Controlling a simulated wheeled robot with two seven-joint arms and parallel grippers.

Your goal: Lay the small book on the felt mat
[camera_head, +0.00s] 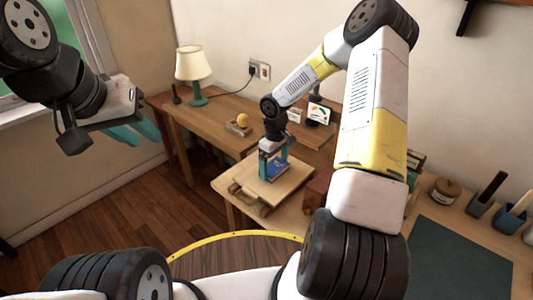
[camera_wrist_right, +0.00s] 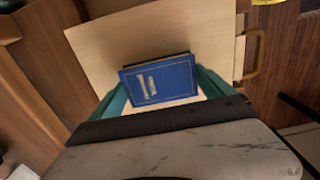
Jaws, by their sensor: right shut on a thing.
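The small blue book (camera_head: 276,164) is between the teal fingers of my right gripper (camera_head: 272,160), over a light wooden board. The right wrist view shows its blue cover with gold lettering (camera_wrist_right: 158,81), with a teal finger at each side. I cannot tell whether the book touches the board. A dark green mat (camera_head: 455,262), likely the felt mat, lies flat on the desk at the lower right; my right arm hides part of its surroundings. My left gripper (camera_head: 140,128) hangs at the left, far from both, its teal fingers apart and empty.
The light wooden board (camera_head: 235,182) has a handle at its front edge. A lamp (camera_head: 194,75) and a small yellow object (camera_head: 242,120) stand on the back desk. A jar (camera_head: 445,190) and pen holders (camera_head: 480,205) stand behind the mat. The mat's visible surface is clear.

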